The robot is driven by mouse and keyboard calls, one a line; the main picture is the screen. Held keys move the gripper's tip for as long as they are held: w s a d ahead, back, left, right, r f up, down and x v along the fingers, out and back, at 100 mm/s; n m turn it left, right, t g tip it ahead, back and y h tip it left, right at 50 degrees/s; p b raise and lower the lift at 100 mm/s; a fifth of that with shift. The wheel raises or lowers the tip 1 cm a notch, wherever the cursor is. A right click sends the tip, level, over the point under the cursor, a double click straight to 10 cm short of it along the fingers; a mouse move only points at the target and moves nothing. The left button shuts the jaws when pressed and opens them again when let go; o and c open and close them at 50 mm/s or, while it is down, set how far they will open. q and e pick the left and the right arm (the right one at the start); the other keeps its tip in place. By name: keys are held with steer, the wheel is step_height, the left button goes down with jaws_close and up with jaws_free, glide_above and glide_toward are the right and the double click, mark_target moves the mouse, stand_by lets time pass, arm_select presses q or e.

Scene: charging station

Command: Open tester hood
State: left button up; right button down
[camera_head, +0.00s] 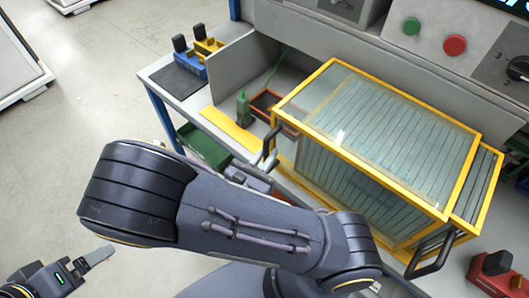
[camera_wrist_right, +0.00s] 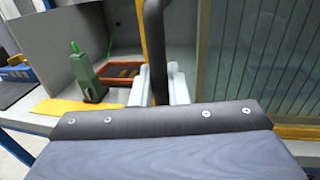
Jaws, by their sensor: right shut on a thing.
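The tester hood (camera_head: 385,118) is a clear box with a yellow frame, sitting low on the bench. A dark handle (camera_head: 269,143) is on its left side and another dark handle (camera_head: 432,258) is at its lower right. My right gripper (camera_head: 258,168) is at the left handle, partly hidden behind my arm. In the right wrist view the dark handle bar (camera_wrist_right: 157,50) stands upright between the pale fingers (camera_wrist_right: 158,88), which are shut on it. My left gripper (camera_head: 92,260) is at the lower left over the floor, away from the hood; its finger gap is not clear.
A green bin (camera_head: 204,147) is below the bench edge. A red object (camera_head: 497,275) is at the lower right. Green (camera_head: 411,26) and red (camera_head: 455,45) buttons are on the panel behind.

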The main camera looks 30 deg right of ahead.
steer(key=c, duration=1.5)
jaws_free()
steer(key=shift+a, duration=0.1)
steer(key=b+v, duration=0.1)
steer(key=v, duration=0.6)
steer(key=shift+s+a, duration=0.2)
steer(key=shift+a, duration=0.05)
steer(key=s+d+f+m+g+y, duration=0.1)
steer(key=s+d+m+g+y, duration=0.6)
steer(key=m+g+y, duration=0.4)
step_height(320, 180, up, 9)
steer(key=m+t+y, duration=0.7)
steer(key=m+y, duration=0.1)
steer(key=m, duration=0.7)
steer(key=shift+a+r+t, duration=0.25)
steer(key=shift+a+t, duration=0.05)
steer(key=shift+a, duration=0.05)
